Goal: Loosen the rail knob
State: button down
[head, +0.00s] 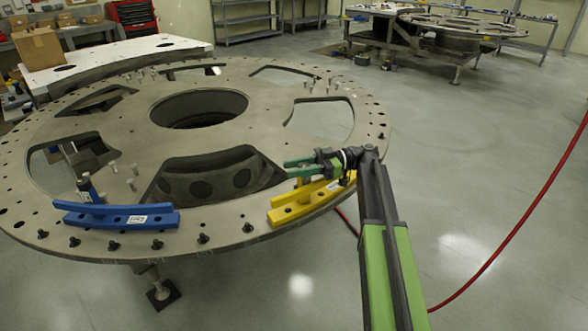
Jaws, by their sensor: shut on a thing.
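A yellow rail (290,214) lies along the near right rim of the large round turret plate (130,168). My gripper (291,168), with green fingers, reaches in from the right above this rail. Its fingers are closed around the rail knob, which stands on the yellow rail. The knob is mostly hidden by the fingers; only a short yellowish part (300,182) shows beneath them. A blue rail (118,217) with a small white label lies on the near left rim, with an upright blue and dark knob (87,187) behind it.
Several dark bolts stand along the plate's near rim, and loose pale pins stand on its top. The plate has large cutouts and a central hole (199,108). A red hose (518,220) crosses the open floor at right. A second round plate (465,25) stands far back.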

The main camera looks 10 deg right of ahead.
jog(key=c, duration=1)
grip_release()
jog(key=shift+o, duration=0.2)
